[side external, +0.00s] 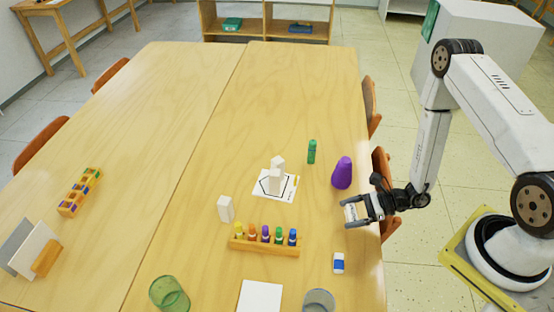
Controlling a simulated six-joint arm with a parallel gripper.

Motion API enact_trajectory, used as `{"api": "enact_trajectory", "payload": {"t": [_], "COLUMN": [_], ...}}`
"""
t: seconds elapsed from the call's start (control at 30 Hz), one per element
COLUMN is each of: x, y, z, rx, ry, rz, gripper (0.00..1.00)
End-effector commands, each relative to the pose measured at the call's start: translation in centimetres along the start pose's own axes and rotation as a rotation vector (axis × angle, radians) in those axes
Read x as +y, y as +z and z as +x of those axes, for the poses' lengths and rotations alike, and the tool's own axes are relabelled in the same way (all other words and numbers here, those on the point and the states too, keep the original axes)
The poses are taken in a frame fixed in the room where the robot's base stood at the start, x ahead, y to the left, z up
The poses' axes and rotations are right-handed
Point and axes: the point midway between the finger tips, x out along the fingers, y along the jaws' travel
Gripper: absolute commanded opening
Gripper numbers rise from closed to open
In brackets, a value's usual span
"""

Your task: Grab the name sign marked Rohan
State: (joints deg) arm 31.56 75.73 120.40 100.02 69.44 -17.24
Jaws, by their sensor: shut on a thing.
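My gripper (356,210) is at the right edge of the table, shut on a small white sign (351,212) with dark marks on its face. The marks are too small to read, so I cannot tell the name on it. The sign is held between the two dark fingers, close to the table edge. Whether it touches the tabletop is not clear. Another white upright block (226,209) stands left of the middle, with no readable writing.
A wooden rack (264,247) holds several coloured bottles. The table's far half (190,95) is clear.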

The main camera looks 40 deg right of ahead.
Motion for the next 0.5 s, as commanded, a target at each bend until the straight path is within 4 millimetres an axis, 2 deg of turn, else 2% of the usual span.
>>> {"api": "enact_trajectory", "payload": {"t": [0.3,0.5], "x": [0.0,0.0], "y": [3.6,5.3], "z": [-1.5,-2.2], "rx": [-0.001,0.0], "ry": [0.0,0.0], "rz": [-0.002,-0.001], "gripper": [0.35,0.35]}}
